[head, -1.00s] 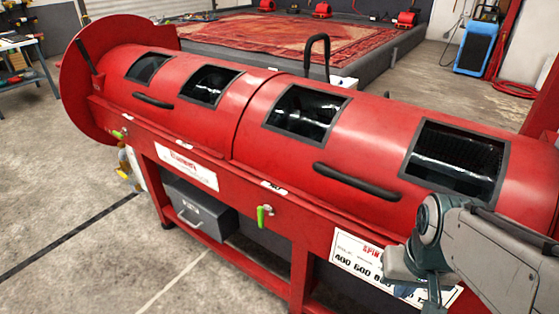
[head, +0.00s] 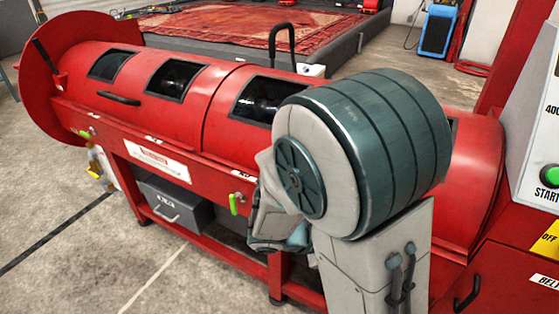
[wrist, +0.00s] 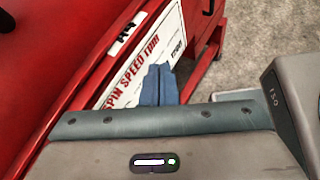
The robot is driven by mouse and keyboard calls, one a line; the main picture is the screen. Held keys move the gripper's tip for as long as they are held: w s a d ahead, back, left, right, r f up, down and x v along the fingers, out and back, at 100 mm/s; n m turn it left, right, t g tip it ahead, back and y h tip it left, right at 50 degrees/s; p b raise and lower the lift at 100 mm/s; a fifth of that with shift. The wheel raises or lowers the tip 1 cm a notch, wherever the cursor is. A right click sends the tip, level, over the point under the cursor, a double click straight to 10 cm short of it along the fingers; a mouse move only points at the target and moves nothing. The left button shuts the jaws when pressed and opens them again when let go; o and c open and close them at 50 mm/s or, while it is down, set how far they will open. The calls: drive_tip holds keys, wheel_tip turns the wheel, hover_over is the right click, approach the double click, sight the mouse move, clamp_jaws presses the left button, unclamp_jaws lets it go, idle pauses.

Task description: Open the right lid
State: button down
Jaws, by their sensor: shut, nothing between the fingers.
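The right lid (head: 238,138) is the right half of the long red drum cover, and it looks shut. One dark window (head: 258,98) shows in it. My arm hides its black handle and most of the window farther right. My gripper shows in the wrist view (wrist: 158,85) as two blue fingers, closed together and empty. They are in front of the white spin speed label (wrist: 128,72) on the machine's front. In the head view my arm hides most of the gripper.
The left lid (head: 136,84) with its own black handle (head: 119,98) is shut. A control panel (head: 540,130) stands at the right. A grey box (head: 172,200) sits below. Open concrete floor lies in front.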

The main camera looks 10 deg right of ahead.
drive_tip(key=w+a+r+n+t+y+p, duration=0.1)
drive_tip(key=w+a+n+t, duration=0.4)
drive_tip(key=a+n+t, duration=0.35)
drive_tip(key=w+a+r+n+t+y, duration=0.1)
drive_tip(key=w+a+n+t, duration=0.5)
drive_tip(key=n, duration=0.4)
drive_tip(key=shift+t, duration=0.25)
drive_tip(key=w+d+r, duration=0.1)
drive_tip(key=w, duration=0.2)
drive_tip(key=w+d+r+b, duration=0.1)
drive_tip(key=w, duration=0.2)
drive_tip(key=w+r, duration=0.2)
drive_tip(key=shift+w+d, duration=0.4)
drive_tip(key=shift+w+r, duration=0.25)
drive_tip(key=shift+r, duration=0.15)
drive_tip(key=shift+a, duration=0.15)
